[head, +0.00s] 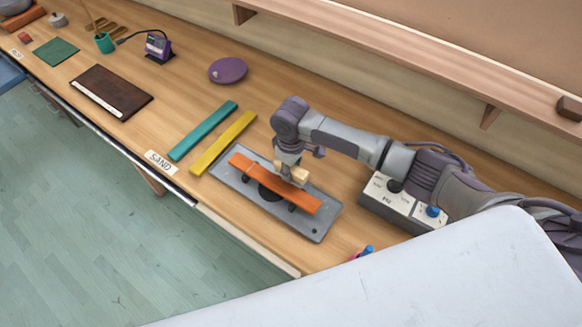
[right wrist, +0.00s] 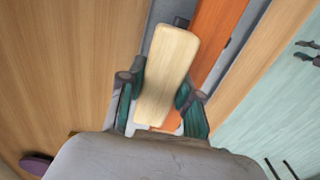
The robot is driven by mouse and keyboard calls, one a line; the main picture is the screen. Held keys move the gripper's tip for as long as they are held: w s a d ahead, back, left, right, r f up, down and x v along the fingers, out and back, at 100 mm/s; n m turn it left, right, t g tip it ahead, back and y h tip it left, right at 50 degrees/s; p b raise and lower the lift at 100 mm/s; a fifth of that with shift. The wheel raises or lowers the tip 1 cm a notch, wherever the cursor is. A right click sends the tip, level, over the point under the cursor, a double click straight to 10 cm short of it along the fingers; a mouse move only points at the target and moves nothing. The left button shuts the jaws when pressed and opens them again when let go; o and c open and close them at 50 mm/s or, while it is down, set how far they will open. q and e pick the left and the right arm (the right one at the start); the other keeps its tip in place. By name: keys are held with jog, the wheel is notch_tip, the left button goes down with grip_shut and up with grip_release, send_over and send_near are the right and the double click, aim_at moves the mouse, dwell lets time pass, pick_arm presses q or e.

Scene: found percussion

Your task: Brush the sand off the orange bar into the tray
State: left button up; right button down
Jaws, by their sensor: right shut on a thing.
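The orange bar (head: 308,202) lies lengthwise on dark supports over the grey tray (head: 325,222); it also shows in the right wrist view (right wrist: 218,35). My right gripper (head: 288,174) is above the bar's middle and shut on a pale wooden brush (head: 299,173). In the right wrist view, the brush (right wrist: 170,70) sits between the two fingers of the gripper (right wrist: 160,90), over one side of the bar. The brush's underside is hidden, so I cannot tell if it touches the bar. I cannot make out sand. My left gripper is not in view.
Teal (head: 203,130) and yellow (head: 223,142) bars lie left of the tray, near the SAND label (head: 161,162). A control box (head: 405,205) stands right of it. A purple disc (head: 228,70) lies farther back. The bench's front edge is close to the tray.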

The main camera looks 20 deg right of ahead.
jog(key=shift+s+a+r+p, duration=0.1)
jog(key=shift+s+a+p, duration=0.6)
jog(key=shift+a, duration=0.2)
jog(key=shift+s+a, duration=0.1)
jog(key=shift+a, duration=0.15)
jog(key=shift+s+a, duration=1.2)
jog(key=shift+a, duration=0.3)
notch_tip(320, 180, up, 5)
jog(key=shift+f, duration=0.1)
jog(key=shift+d, duration=0.1)
